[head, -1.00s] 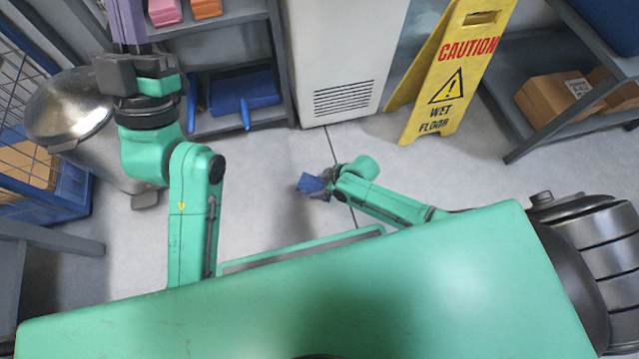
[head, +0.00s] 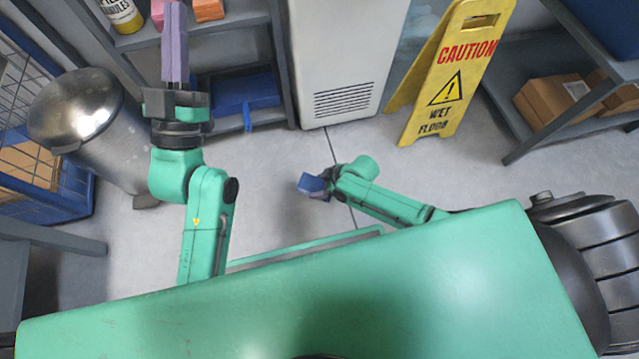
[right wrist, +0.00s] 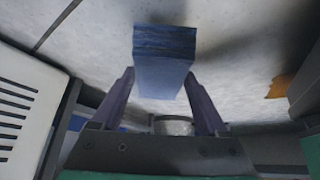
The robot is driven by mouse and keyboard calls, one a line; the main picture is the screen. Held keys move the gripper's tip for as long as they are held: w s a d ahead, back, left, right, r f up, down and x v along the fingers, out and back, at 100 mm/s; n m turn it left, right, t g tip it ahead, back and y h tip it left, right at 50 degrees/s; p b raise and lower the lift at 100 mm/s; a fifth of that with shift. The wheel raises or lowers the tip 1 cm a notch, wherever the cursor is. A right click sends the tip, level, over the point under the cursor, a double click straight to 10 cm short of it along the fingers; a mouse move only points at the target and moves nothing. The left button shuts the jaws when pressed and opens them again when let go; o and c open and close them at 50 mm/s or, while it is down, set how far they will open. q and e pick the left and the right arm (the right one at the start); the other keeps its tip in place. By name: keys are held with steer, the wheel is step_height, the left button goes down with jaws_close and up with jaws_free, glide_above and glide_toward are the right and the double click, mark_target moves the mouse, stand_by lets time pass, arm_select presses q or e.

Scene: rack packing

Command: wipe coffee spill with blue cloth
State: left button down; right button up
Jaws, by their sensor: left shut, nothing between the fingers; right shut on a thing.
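The blue cloth (head: 311,184) looks like a folded block. My right gripper (head: 326,181) is shut on it, low over the grey floor near the middle of the head view. In the right wrist view the cloth (right wrist: 165,62) sticks out between the two purple fingers. My left gripper (head: 174,14) is shut and empty, in front of the shelf at the upper left. I cannot make out a coffee spill on the floor in the head view. A small orange-brown patch (right wrist: 278,87) shows at the right of the right wrist view; I cannot tell what it is.
A yellow wet-floor sign (head: 446,75) stands right of a white vented cabinet (head: 345,60). A metal bin (head: 75,112) is at the left. A shelf with cardboard boxes (head: 553,98) is at the right. Bare floor (head: 270,190) lies between my arms.

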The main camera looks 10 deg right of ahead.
steer(key=shift+r, duration=0.25)
steer(key=shift+r+p, duration=0.15)
steer(key=shift+p, duration=0.2)
steer(key=shift+r+p, duration=0.25)
steer(key=shift+p, duration=0.05)
steer(key=shift+r, duration=0.15)
arm_select(q)
steer(key=s+d+f+n+g+y, duration=0.1)
steer(key=f+g, duration=0.2)
steer(key=f, duration=0.8)
steer(key=s+d+f+g+y, duration=0.1)
steer(key=f+g, duration=0.3)
steer(key=f, duration=0.8)
steer(key=shift+s+d+n+y+p, duration=0.3)
steer(key=shift+s+n+y+p, duration=0.15)
steer(key=shift+s, duration=0.25)
arm_select(e)
steer(key=shift+r, duration=0.25)
